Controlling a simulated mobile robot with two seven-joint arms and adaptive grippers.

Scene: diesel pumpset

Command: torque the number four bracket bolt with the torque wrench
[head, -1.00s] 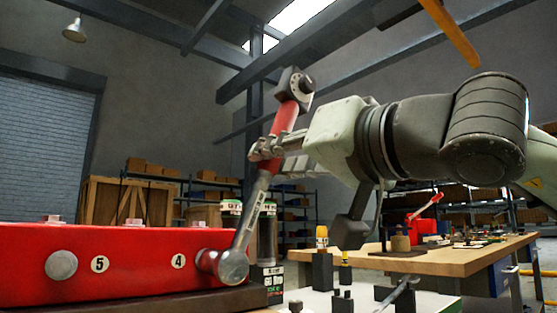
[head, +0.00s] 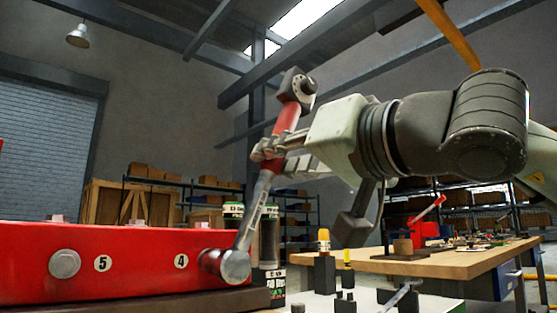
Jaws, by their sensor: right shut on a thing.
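The torque wrench (head: 258,212) has a red grip, a grey shaft and a round head at its lower end. My right gripper (head: 268,150) is shut on the wrench's red grip and comes in from the right. The wrench leans, with its grip end up and to the right. Its head (head: 236,267) sits against the front of the red bracket block (head: 135,265), just right of the label "4" (head: 181,261). The head hides the number four bolt, so I cannot see how they fit. My left gripper is not in view.
A bolt head (head: 64,263) sits beside the label "5" (head: 103,263). Dark cans (head: 268,238) stand right behind the block. Small holders with yellow-topped tools (head: 323,240) stand on the near surface at right. A wooden workbench (head: 440,262) is behind them.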

